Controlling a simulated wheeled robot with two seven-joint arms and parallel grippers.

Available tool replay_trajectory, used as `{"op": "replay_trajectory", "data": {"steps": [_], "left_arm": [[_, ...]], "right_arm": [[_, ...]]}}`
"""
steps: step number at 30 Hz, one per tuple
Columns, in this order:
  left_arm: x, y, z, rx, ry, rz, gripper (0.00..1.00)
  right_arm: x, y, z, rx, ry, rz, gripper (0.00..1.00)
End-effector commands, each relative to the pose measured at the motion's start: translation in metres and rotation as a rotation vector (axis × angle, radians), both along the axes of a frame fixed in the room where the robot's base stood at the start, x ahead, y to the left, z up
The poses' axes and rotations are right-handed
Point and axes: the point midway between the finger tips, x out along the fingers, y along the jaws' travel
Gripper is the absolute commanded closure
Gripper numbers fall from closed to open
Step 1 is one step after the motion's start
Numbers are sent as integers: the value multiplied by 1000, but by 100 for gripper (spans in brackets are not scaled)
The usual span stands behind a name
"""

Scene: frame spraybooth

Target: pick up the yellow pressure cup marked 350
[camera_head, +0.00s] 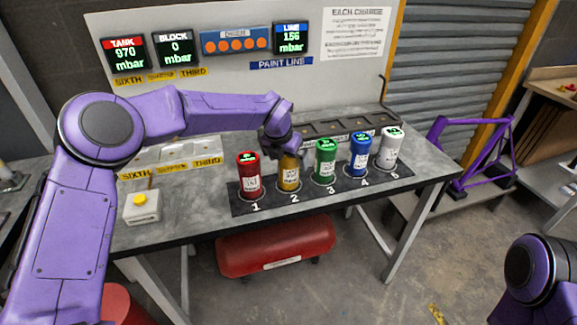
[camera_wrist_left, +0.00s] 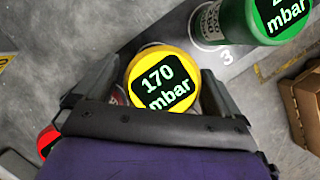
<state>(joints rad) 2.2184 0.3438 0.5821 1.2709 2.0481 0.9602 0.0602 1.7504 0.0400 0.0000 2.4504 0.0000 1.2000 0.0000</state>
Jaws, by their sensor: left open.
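The yellow pressure cup (camera_head: 289,178) stands upright on the black mat at position 2. Its white label is too small to read surely in the head view. In the left wrist view the yellow cup (camera_wrist_left: 150,62) shows a round top display reading 170 mbar. My left gripper (camera_head: 284,150) is over the yellow cup from above and behind, hiding its top in the head view. In the left wrist view its open fingers (camera_wrist_left: 160,90) lie on either side of the cup top. Whether they touch it cannot be told. My right gripper is out of view.
A red cup (camera_head: 249,178) stands to the left; green (camera_head: 325,162), blue (camera_head: 359,156) and white (camera_head: 388,148) cups stand to the right on the mat. A dark rack (camera_head: 345,128) is behind them.

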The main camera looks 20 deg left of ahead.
Motion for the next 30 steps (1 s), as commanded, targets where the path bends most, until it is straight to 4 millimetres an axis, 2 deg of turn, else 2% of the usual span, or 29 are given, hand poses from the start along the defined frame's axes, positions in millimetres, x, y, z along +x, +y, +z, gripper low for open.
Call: {"op": "replay_trajectory", "data": {"steps": [3,8,9,11,16,17,25,30], "left_arm": [[3,-1,-8,0,0,0,2],[3,-1,-9,0,-1,0,2],[3,-1,-9,0,-1,0,9],[3,-1,-9,0,0,0,28],[3,-1,-8,0,0,0,83],[4,-1,-7,-1,-4,0,88],[4,-1,-5,-1,-4,0,88],[4,-1,12,-2,-7,2,88]], "right_arm": [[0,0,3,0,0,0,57],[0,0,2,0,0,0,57],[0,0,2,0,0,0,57],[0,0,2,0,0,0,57],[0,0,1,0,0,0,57],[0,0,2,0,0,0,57],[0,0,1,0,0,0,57],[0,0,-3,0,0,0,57]]}}
